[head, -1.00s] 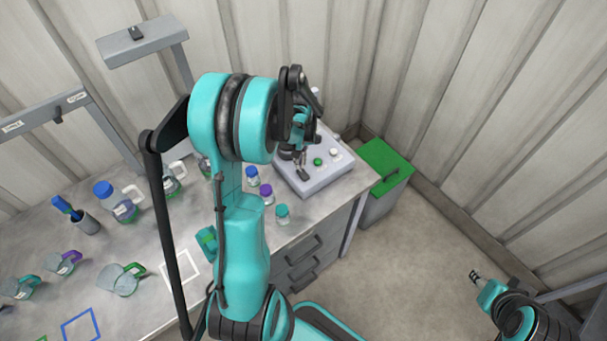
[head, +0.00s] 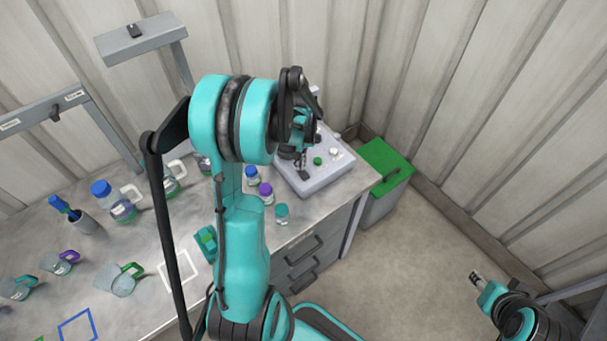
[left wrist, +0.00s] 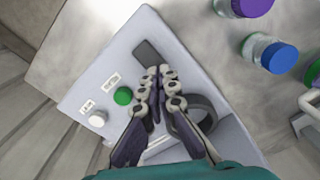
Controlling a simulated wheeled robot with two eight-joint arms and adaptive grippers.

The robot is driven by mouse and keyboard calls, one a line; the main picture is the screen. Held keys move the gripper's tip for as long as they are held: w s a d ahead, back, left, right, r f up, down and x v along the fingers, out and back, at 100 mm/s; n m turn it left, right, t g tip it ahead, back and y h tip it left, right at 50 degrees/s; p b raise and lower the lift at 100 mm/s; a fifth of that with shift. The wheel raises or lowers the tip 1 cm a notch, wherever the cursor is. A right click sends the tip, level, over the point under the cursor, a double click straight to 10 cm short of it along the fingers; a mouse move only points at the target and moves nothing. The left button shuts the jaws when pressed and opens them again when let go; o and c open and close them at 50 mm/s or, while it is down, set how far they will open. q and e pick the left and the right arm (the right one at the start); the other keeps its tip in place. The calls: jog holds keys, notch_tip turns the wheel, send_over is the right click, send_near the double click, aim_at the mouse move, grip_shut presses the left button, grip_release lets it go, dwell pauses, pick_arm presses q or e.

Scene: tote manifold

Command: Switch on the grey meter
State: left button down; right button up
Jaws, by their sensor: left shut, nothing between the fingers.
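The grey meter (head: 325,178) is a light grey box at the right end of the bench. Its sloping top also fills the middle of the left wrist view (left wrist: 95,80). It bears a dark rectangular piece (left wrist: 147,50), a green button (left wrist: 123,96), a white button (left wrist: 97,118) and a dark ring-shaped part (left wrist: 208,108). My left gripper (left wrist: 160,72) is shut and empty, its tips over the top just below the dark piece; contact cannot be told. It partly hides the meter in the head view (head: 301,160). My right gripper (head: 476,277) is far off at lower right.
Bottles with purple (head: 265,188), blue (head: 251,171) and teal (head: 281,209) caps stand close left of the meter. A green-lidded bin (head: 385,162) stands beside the bench. Jugs and bottles crowd the left side. The floor (head: 400,270) at right is clear.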

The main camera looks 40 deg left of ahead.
pick_arm(q)
jog(key=shift+f+b, duration=0.45)
jog(key=shift+f, duration=0.1)
jog(key=shift+r, duration=0.1)
jog(key=shift+r+p, duration=2.45)
jog(key=shift+r, duration=1)
jog(key=shift+d, duration=0.2)
jog(key=s+d+r+m+t+b, duration=0.1)
jog(key=s+d+m+t+b, duration=0.2)
jog(key=d, duration=0.7)
jog(key=s+d+m+t+b, duration=0.4)
jog(key=s+d+b, duration=0.3)
jog(key=d, duration=0.3)
jog(key=shift+s+d+r+m+b, duration=0.3)
jog(key=shift+r+m+b, duration=0.1)
jog(key=shift+m+b, duration=0.45)
